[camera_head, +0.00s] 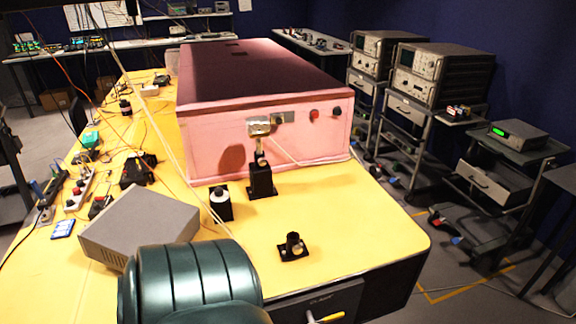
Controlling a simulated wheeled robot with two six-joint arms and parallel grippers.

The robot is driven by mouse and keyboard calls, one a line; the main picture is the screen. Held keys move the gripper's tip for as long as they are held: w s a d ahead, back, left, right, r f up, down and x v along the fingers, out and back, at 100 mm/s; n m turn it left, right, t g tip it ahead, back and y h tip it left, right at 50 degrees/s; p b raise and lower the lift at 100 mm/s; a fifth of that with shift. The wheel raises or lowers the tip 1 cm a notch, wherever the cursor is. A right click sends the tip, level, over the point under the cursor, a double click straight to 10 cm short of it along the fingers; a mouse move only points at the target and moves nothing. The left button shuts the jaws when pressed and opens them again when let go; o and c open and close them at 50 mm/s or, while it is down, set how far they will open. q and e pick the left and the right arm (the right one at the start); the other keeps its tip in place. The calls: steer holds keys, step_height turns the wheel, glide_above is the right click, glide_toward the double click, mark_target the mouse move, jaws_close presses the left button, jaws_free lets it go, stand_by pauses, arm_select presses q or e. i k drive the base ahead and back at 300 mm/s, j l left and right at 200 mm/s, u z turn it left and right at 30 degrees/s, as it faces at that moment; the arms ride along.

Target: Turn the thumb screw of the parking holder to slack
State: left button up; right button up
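A small black holder on a flat base (293,249) stands upright and empty near the front right of the yellow table (370,235); it looks like the parking holder. Its thumb screw is too small to make out, so I cannot tell whether it is tight or slack. A second black holder (262,182) stands by the pink box's front, with a post rising from it to a metal piece (260,127). A black block with a white round top (220,206) stands to its left. Neither of my grippers is in view.
The pink foam box (225,150) fills the table's middle. A grey box (140,225) sits at the front left, with cables and small devices behind it. A dark green rounded body (190,285) covers the bottom centre-left. Instrument carts (435,85) stand at right.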

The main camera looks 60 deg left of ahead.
mark_target(297, 250)
steer(key=u, duration=0.45)
steer(key=i+l+u, duration=0.1)
steer(key=u, duration=0.4)
steer(key=l+u, duration=0.1)
steer(key=u, duration=0.35)
steer(key=l+u, duration=0.1)
steer(key=u, duration=0.35)
steer(key=i+l, duration=0.05)
